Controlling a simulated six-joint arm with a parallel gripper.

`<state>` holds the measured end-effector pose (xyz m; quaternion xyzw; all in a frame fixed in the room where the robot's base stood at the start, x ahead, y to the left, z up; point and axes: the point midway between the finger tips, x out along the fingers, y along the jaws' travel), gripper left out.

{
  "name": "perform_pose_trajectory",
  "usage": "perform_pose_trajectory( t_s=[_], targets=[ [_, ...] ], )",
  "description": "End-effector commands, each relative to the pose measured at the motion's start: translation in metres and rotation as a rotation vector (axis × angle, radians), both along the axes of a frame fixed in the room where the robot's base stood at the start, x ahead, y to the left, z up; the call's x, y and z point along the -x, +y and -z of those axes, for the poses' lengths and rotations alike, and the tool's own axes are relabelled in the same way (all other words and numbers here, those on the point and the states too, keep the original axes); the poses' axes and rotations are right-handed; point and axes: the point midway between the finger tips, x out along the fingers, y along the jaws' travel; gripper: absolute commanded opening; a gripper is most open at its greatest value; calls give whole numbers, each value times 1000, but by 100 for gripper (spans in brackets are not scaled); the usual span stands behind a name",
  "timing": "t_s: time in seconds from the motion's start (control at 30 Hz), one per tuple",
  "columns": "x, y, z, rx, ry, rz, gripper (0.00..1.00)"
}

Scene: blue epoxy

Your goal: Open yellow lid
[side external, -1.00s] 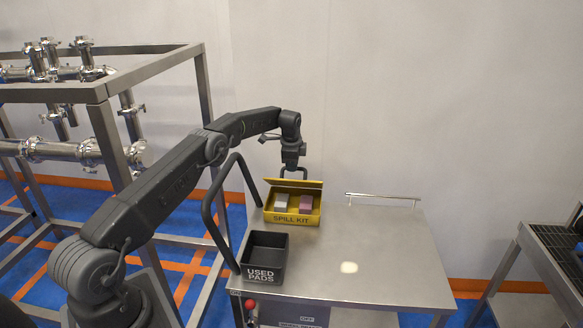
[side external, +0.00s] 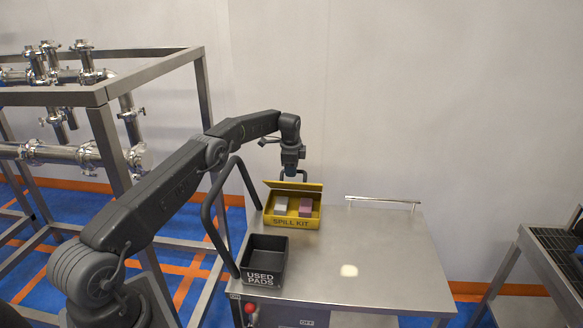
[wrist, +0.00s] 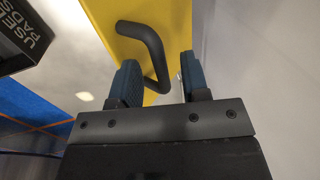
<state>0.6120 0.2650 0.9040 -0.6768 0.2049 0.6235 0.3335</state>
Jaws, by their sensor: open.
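The yellow lid (side external: 308,187) stands raised at the back of the yellow spill kit box (side external: 312,224), so the box's inside shows. A dark bent handle (wrist: 147,38) on the lid lies across the yellow face in the wrist view. My gripper (wrist: 164,72) is open, with blue-grey pads on both sides of the handle's lower end. I cannot tell whether a pad touches it. In the side external view my gripper (side external: 290,174) is just above and behind the lid's top edge, and its fingertips are partly hidden.
A whitish block (side external: 281,204) and a pink block (side external: 305,207) sit in the box. The black used pads bin (side external: 264,279) stands in front, and a dark tubular rail (side external: 209,215) rises at the left. The steel tabletop (side external: 385,255) is clear at the right.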

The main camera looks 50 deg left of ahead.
Motion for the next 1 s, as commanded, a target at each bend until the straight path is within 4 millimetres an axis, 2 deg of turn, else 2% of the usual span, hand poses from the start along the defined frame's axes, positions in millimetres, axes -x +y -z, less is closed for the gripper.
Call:
perform_pose_trajectory(
  t_s=[0.13, 0.27, 0.6, 0.73, 1.0],
  targets=[
    [0, -1, -4, -1, -1, 0, 42],
    [2, -3, -21, -1, -3, 0, 42],
    [13, -13, -93, -1, -3, 0, 42],
    [16, -16, -115, -1, -2, 0, 42],
    [19, -19, -135, 0, 0, 0, 42]
  ],
)
